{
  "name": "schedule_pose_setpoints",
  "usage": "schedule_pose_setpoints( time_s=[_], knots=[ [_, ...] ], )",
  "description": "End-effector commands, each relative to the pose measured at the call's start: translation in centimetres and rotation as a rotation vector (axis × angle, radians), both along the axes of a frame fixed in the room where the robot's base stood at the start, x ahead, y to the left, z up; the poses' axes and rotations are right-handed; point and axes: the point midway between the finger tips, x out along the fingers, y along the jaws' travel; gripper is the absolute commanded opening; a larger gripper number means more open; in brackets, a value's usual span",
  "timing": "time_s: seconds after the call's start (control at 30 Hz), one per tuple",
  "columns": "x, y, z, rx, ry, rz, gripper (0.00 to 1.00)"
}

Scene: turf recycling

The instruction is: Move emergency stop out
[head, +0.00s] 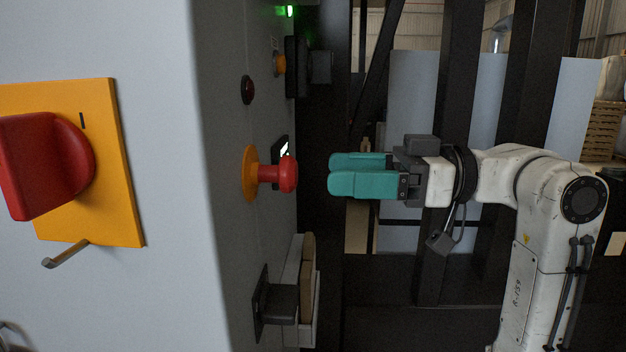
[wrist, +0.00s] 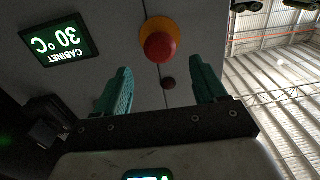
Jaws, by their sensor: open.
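The emergency stop (head: 287,173) is a red mushroom button on a yellow round base, standing out from the side face of a grey cabinet. It also shows in the wrist view (wrist: 160,46), at top centre, beyond and between the fingers. My gripper (head: 332,175) has teal fingers pointing left at the button, at about its height, with a gap between fingertips and button. In the wrist view my gripper's two fingers (wrist: 161,80) are spread wide with nothing between them.
A red rotary switch (head: 45,165) on a yellow plate (head: 112,170) is on the cabinet's front face. A dark button (head: 247,89) and a black handle-like fitting (head: 275,303) share the stop's face. A display (wrist: 60,40) reads cabinet 30 °C. Dark frame posts (head: 445,230) stand behind my arm.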

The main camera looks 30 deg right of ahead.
Motion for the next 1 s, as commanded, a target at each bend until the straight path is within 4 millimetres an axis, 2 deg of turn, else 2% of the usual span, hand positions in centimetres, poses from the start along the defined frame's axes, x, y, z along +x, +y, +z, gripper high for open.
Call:
schedule_pose_setpoints(
  time_s=[0.1,0.3,1.0],
  knots=[
    [-1.1,-1.6,-0.1,-0.001,-0.001,-0.002,0.71],
    [-2.0,-2.7,0.0,0.001,-0.001,0.0,0.71],
    [-2.0,-2.8,0.0,0.0,0.0,0.0,0.71]
  ],
)
